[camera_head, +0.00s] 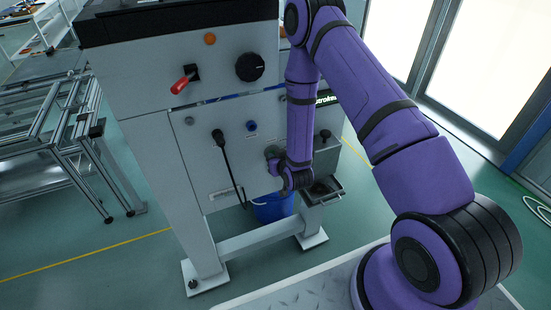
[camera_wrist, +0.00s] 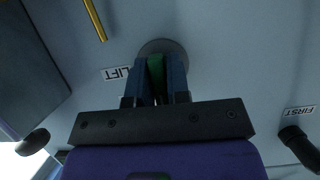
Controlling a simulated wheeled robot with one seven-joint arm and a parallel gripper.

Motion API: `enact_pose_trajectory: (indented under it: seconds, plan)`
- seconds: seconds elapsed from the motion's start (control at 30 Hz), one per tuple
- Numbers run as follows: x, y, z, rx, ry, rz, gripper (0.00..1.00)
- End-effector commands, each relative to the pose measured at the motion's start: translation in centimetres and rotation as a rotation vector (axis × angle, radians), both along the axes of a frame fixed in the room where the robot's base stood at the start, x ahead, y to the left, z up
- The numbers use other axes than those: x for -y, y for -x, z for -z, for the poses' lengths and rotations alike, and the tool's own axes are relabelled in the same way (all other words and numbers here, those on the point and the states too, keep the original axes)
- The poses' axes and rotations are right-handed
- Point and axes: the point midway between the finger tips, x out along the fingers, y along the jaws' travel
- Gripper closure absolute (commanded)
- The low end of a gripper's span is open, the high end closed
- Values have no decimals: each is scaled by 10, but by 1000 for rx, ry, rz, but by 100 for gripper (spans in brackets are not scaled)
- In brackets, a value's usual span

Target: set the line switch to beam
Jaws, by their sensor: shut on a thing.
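In the wrist view my gripper (camera_wrist: 157,78) is shut on a narrow green handle (camera_wrist: 155,66), with one dark blue finger on each side of it. The handle stands on a round grey disc (camera_wrist: 163,46) on the pale panel. A white label reading LIFT (camera_wrist: 114,73) is beside the disc. I see no label reading LINE or BEAM, so I cannot confirm that this handle is the line switch. In the head view my purple arm reaches down to the panel fixture (camera_head: 180,150), and the wrist hides the held handle.
The panel front carries a red lever (camera_head: 183,83), a black round knob (camera_head: 250,67), a long black lever (camera_head: 228,160) and a blue button (camera_head: 251,126). A blue bucket (camera_head: 272,207) stands below. In the wrist view, a FIRST label (camera_wrist: 299,112) and a black knob (camera_wrist: 299,143) are at right.

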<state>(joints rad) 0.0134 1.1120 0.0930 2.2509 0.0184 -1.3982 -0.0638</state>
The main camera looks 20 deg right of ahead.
Motion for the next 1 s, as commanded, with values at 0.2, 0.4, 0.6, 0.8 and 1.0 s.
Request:
enact_pose_trajectory:
  seconds: [0.2,0.4,0.6,0.8,1.0]
  plan:
    - [0,1,1,-1,34,0,100]
    - [0,1,1,-1,37,1,100]
    - [0,1,1,-1,36,0,79]
    - [0,0,0,0,36,0,62]
    - [0,2,0,0,36,0,62]
